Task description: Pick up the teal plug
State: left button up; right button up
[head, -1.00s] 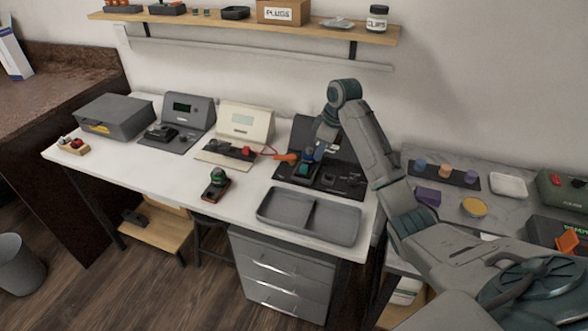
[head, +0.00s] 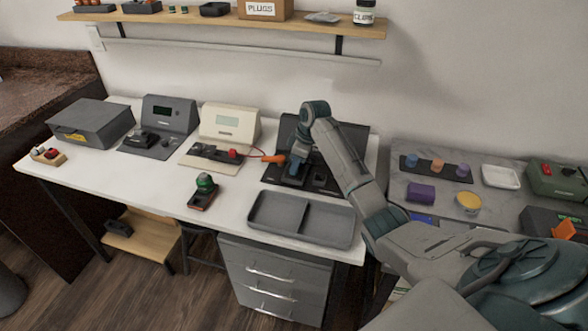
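My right gripper (head: 295,168) reaches down over the black board station (head: 328,185) at the back of the white table. Its fingers are small and dark, and I cannot tell whether they are open or hold something. A blue-teal patch shows at the fingertips, but I cannot tell whether it is the teal plug or part of the gripper. A green-topped piece on a dark base (head: 203,194) stands at the table's front, apart from the gripper. My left gripper is not in view.
A grey two-part tray (head: 302,222) lies in front of the station. An orange-handled tool (head: 273,158) with a red cable is left of the gripper. A cream device (head: 229,125) and a grey box (head: 91,121) stand further left. A side table (head: 425,165) holds several pegs.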

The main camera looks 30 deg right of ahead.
jog(key=shift+x, duration=0.9)
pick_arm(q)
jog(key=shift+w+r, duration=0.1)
pick_arm(e)
jog(key=shift+r, duration=0.1)
grip_shut()
jog(key=shift+r, duration=0.65)
notch_tip(320, 180, up, 2)
jog(key=shift+r+b, duration=0.15)
jog(key=shift+b, duration=0.4)
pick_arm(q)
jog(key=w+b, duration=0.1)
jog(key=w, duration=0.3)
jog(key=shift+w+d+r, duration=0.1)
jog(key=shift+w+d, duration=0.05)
pick_arm(e)
jog(key=s+a, duration=0.2)
jog(key=s, duration=0.5)
jog(key=s+a+r, duration=0.1)
jog(key=s+a, duration=0.2)
jog(key=s, duration=0.5)
jog(key=shift+a+r, duration=0.2)
jog(key=shift+a, duration=0.1)
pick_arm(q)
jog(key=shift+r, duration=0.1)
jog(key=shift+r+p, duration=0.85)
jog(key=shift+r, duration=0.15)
pick_arm(e)
jog(key=shift+r, duration=0.55)
